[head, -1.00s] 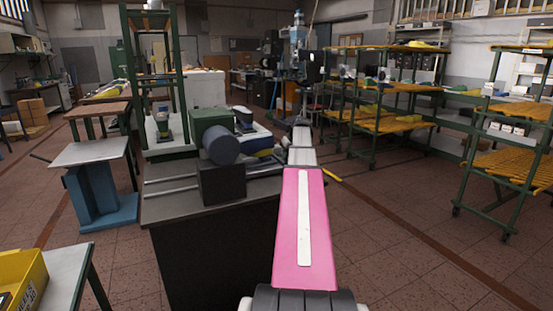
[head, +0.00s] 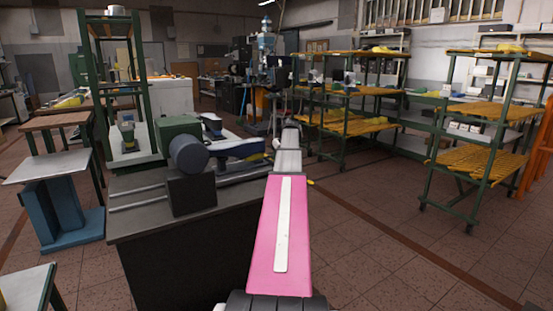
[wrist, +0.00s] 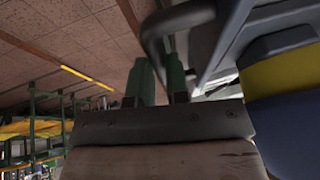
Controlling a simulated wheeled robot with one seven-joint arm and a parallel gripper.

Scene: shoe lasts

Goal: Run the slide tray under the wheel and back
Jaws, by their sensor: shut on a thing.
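The grinding machine has a green housing (head: 180,132), with a dark round wheel or drum (head: 188,153) in front above a black block (head: 191,192). Metal rails (head: 138,197) run along the bench top. A pale and blue slide tray (head: 236,149) seems to sit right of the wheel, partly behind my arm. In the wrist view, my gripper (wrist: 160,82) has its two green fingers shut around the lower part of a dark bent handle (wrist: 172,22). Its join to the tray is not clear. The fingertips are hidden by my arm in the head view.
The machine stands on a dark bench (head: 185,255). A blue stand with a grey top (head: 50,165) is at left. Wheeled green racks with yellow shelves (head: 480,165) stand at right. The floor between them and my arm is clear. A blue-yellow body (wrist: 282,75) is close beside the gripper.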

